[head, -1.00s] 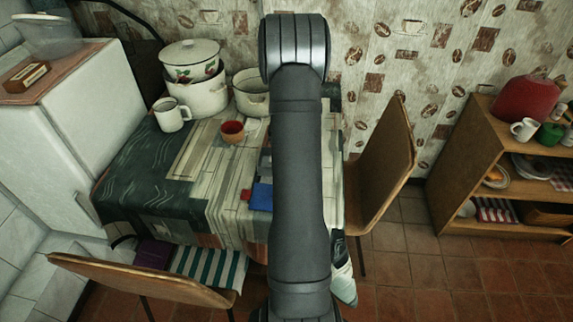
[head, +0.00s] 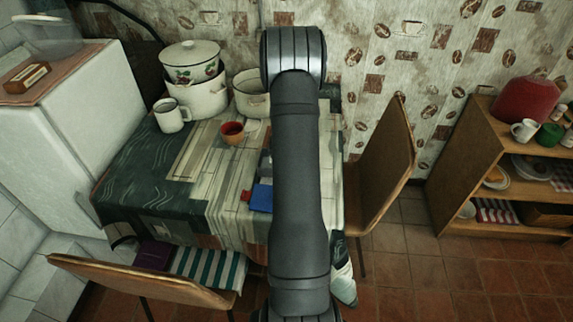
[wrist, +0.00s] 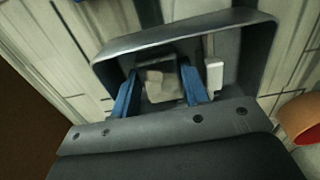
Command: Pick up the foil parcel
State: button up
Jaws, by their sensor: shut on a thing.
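The foil parcel (wrist: 160,84) is a small crumpled grey block in the wrist view. It lies between the two blue fingers of my gripper (wrist: 158,80), which are shut on it from both sides. It is inside or just above a grey tray (wrist: 172,33) with raised walls; I cannot tell whether it still touches the tray floor. In the head view my arm hides the gripper and the parcel.
A small white thing (wrist: 214,74) is close to the right finger. An orange-brown bowl (head: 232,132) stands on the table (head: 195,165). A white mug (head: 171,115), lidded pot (head: 190,63) and open pot (head: 250,93) stand behind. A blue object (head: 260,198) lies near the front.

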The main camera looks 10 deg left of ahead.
jog(key=shift+r, duration=0.1)
jog(key=shift+r, duration=0.55)
notch_tip(320, 180, up, 3)
jog(key=shift+f, duration=0.15)
jog(key=s+d+r, duration=0.2)
jog(key=d, duration=0.5)
jog(key=s+d+r, duration=0.2)
jog(key=s+d, duration=0.1)
jog(key=d, duration=0.4)
jog(key=s+d+r, duration=0.2)
jog(key=d+r, duration=0.1)
jog(key=d, duration=0.5)
jog(key=w+a+f, duration=0.2)
jog(key=a, duration=0.1)
jog(key=w+a+f, duration=0.2)
jog(key=a, duration=0.1)
jog(key=w+a+f, duration=0.2)
jog(key=a+f, duration=0.1)
jog(key=shift+w+a, duration=0.1)
jog(key=shift+a, duration=0.15)
jog(key=shift+f, duration=2.05)
jog(key=shift+f, duration=0.1)
